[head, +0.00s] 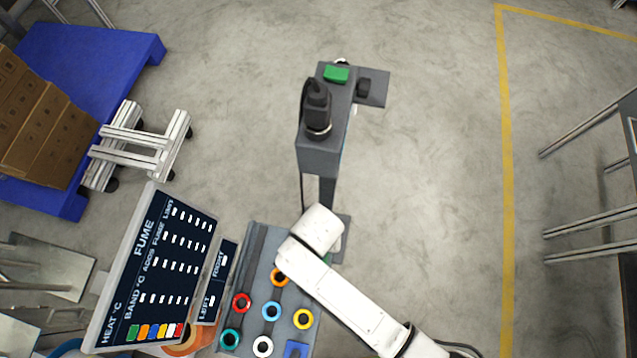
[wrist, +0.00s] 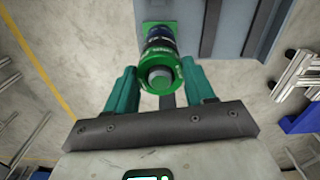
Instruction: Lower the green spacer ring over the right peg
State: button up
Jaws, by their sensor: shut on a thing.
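The green spacer ring (wrist: 144,78) sits between the two teal fingers of my gripper (wrist: 160,84) in the wrist view, and the gripper is shut on it. The grey rounded tip of a peg (wrist: 160,78) shows in the middle of the ring, so the ring appears to be around the peg's end. Behind the ring is a dark banded stack (wrist: 160,45) on a green base plate (wrist: 152,27). How far down the ring sits cannot be told. In the head view my white arm hides the gripper and the ring.
In the head view a grey tray (head: 262,238) holds several coloured rings beside a dark sign board (head: 160,262) with lettering. A grey post with a black device (head: 317,110) stands beyond my arm. Open floor lies to the right, up to a yellow line.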

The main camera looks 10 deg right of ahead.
jog(key=o, duration=1.1)
jog(key=shift+o, duration=0.2)
notch_tip(320, 180, up, 11)
jog(key=shift+p, duration=0.35)
jog(key=shift+f, duration=0.1)
